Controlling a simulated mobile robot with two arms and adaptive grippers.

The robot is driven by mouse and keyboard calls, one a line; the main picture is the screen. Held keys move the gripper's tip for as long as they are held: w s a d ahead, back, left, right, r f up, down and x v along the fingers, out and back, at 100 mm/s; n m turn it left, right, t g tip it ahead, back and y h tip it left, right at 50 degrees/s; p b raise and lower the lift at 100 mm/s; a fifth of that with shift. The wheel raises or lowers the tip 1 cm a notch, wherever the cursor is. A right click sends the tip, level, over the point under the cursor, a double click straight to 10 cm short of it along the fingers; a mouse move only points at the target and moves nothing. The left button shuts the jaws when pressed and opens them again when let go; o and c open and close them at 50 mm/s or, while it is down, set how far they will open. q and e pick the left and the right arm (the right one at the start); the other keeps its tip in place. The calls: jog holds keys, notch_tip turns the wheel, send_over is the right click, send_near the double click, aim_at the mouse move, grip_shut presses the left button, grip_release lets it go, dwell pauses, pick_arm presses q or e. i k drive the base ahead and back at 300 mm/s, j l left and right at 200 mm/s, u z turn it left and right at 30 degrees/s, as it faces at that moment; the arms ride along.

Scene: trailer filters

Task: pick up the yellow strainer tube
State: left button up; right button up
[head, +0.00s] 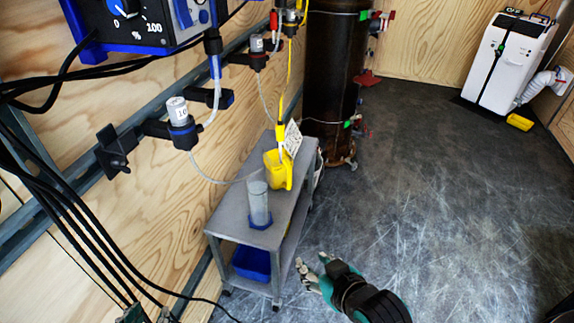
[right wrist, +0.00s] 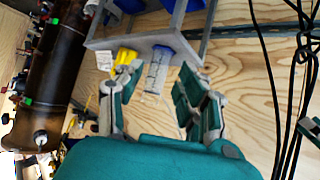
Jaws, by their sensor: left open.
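The yellow strainer tube (head: 280,132) looks to be the thin yellow piece hanging down on a yellow line, its lower end at the yellow jug (head: 277,172) on the grey cart. Whether it touches the jug is unclear. My right gripper (head: 312,262) is open and empty, low over the floor to the right of the cart, apart from the tube. In the right wrist view its spread fingers (right wrist: 155,85) show with the cart beyond. My left gripper (head: 148,314) is open at the bottom left edge, only its tips showing, far from the tube.
A clear cylinder (head: 259,203) with a blue base stands on the near end of the cart (head: 232,211). A blue bin (head: 251,263) sits on its lower shelf. Bottles and thin tubes hang from the wall rail. A tall brown cylinder (head: 330,80) stands behind.

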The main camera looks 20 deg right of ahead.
aim_at(280, 126)
jog(key=i+l+u, duration=0.1)
jog(key=l+u, duration=0.15)
jog(key=l, duration=0.6)
jog(key=l+u, duration=0.3)
jog(key=l, duration=0.6)
